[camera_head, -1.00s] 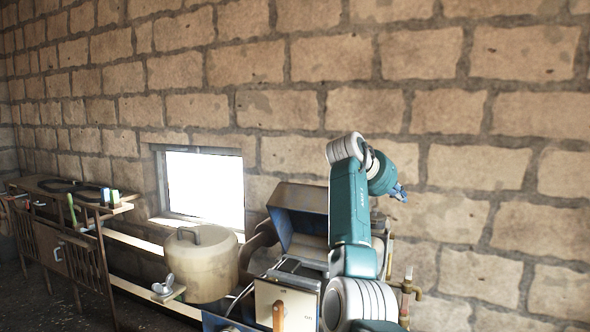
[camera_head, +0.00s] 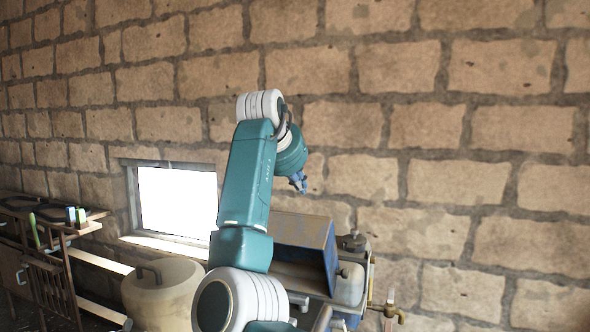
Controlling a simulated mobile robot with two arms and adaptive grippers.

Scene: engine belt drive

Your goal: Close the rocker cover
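The rocker cover (camera_head: 303,232) is a brown and blue box-like lid on the engine (camera_head: 350,285), at the lower middle of the head view. It stands raised and tilted, with a gap under its right side. My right gripper (camera_head: 299,183) is a small blue-grey shape at the end of my teal and white arm. It shows above the cover in the picture, apart from it and against the wall. Its fingers are too small to tell open from shut. My arm hides the left part of the engine and cover. My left gripper is not in view.
A brick wall (camera_head: 440,125) stands close behind the engine. A beige lidded tank (camera_head: 165,295) is left of my arm, below a bright window (camera_head: 177,202). A brass tap (camera_head: 388,311) sticks out at the engine's right. A wooden bench (camera_head: 45,250) stands far left.

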